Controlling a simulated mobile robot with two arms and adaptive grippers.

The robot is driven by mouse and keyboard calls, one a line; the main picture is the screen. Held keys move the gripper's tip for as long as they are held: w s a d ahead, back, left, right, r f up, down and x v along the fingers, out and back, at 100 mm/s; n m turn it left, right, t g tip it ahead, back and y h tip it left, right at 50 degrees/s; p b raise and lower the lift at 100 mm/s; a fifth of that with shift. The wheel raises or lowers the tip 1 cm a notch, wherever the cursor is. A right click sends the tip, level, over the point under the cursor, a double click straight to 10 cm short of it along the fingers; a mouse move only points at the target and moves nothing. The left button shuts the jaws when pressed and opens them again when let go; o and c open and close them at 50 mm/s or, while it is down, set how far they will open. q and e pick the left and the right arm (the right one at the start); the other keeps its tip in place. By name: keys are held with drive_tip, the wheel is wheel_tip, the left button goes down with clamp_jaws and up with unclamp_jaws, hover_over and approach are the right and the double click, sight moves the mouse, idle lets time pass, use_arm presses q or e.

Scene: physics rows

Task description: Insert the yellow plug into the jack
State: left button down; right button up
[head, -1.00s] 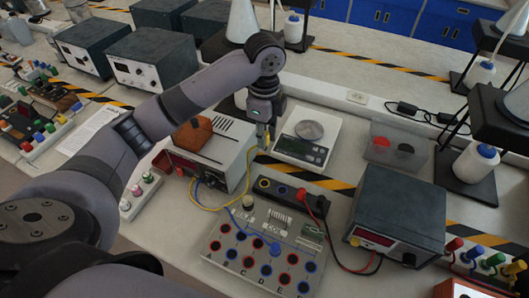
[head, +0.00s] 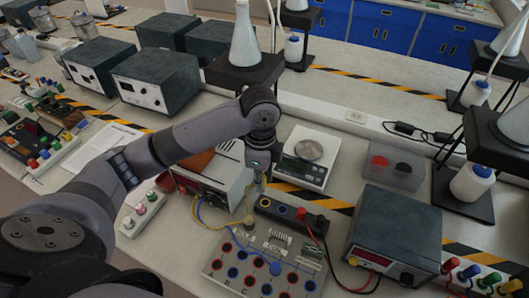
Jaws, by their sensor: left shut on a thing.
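My left gripper (head: 261,184) points down, shut on the yellow plug, which is mostly hidden by the fingers. Its yellow cable (head: 206,226) loops down to the left beside the blue cable. The gripper is just above the left end of the black jack block (head: 291,213). A yellow-ringed jack (head: 264,202) shows there below the fingertips; I cannot tell whether the plug touches it. A blue-ringed jack (head: 282,209) is beside it, and a red plug (head: 302,219) stands at the block's right. My right gripper is not in view.
A grey board with red and blue sockets (head: 250,268) lies in front of the block. A scale (head: 304,158) stands behind, a white-fronted instrument (head: 212,182) to the left, and a dark power supply (head: 398,226) to the right.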

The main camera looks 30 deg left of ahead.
use_arm(q)
drive_tip(key=s+d+f+n+p, duration=0.3)
drive_tip(key=s+f+p, duration=0.1)
drive_tip(key=s, duration=0.5)
drive_tip(key=s+d+f+n+p, duration=0.3)
drive_tip(key=s+f+n+p, duration=0.1)
drive_tip(key=s, duration=0.5)
drive_tip(key=f+b, duration=0.2)
drive_tip(key=f, duration=0.4)
drive_tip(key=shift+w+b, duration=0.2)
drive_tip(key=shift+b, duration=0.15)
drive_tip(key=shift+f, duration=0.4)
drive_tip(key=shift+r+p, duration=0.1)
drive_tip(key=shift+p, duration=0.4)
drive_tip(key=shift+p, duration=0.45)
drive_tip(key=shift+f, duration=0.6)
drive_tip(key=shift+f, duration=0.7)
